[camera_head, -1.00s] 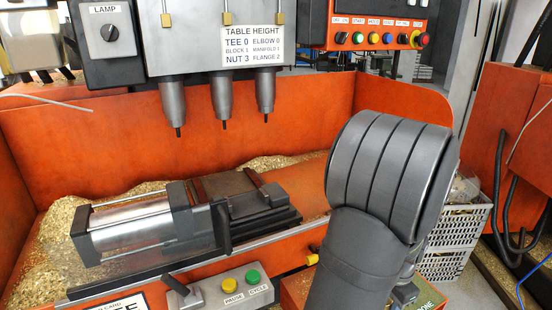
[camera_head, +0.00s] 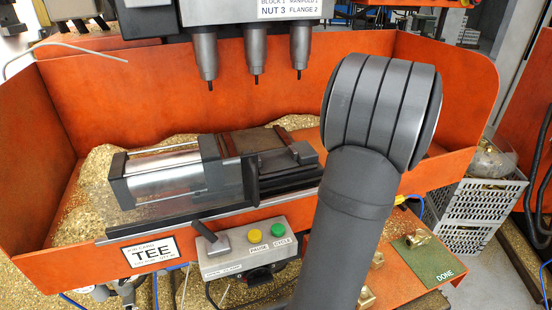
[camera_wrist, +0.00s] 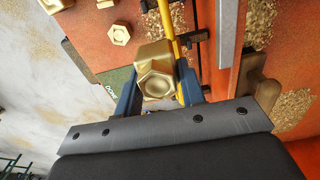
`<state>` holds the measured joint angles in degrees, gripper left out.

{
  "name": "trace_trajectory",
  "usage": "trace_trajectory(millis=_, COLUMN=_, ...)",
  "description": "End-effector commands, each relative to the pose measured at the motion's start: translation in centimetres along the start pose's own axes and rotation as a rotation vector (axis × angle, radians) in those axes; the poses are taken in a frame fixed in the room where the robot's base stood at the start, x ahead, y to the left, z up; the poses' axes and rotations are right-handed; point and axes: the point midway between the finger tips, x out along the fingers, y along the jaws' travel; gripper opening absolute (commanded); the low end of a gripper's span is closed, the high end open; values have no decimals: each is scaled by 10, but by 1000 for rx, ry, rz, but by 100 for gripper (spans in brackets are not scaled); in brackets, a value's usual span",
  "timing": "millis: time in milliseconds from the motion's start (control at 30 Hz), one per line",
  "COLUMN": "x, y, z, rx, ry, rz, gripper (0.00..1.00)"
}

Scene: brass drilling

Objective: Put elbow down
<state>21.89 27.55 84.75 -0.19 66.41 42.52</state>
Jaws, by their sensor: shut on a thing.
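A brass fitting with a hexagonal end, likely the elbow (camera_wrist: 154,72), sits between the two blue fingers of my gripper (camera_wrist: 158,84) in the wrist view. The fingers are shut on it. Its far side is hidden, so I cannot tell whether it touches anything below. A strip of the mat (camera_wrist: 118,78) shows beside the left finger in the wrist view.
More brass parts (camera_head: 377,260) lie left of the mat. The wrist view shows a brass nut (camera_wrist: 118,35) and other brass pieces. The vise (camera_head: 215,172) stands under several drill spindles (camera_head: 255,65). A control box (camera_head: 247,248) and TEE card (camera_head: 150,252) are in front. Grey crates (camera_head: 482,210) stand right.

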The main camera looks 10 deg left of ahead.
Motion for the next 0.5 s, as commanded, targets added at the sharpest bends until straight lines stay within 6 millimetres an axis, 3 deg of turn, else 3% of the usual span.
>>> trace_trajectory(millis=33, x=-13, y=-20, z=7, rx=-12, ry=4, rz=-5, gripper=0)
trace_trajectory(millis=300, x=-74, y=-104, z=58, rx=-19, ry=-4, rz=-3, gripper=0)
trace_trajectory(millis=500, x=-114, y=-147, z=102, rx=-14, ry=-13, rz=4, gripper=0)
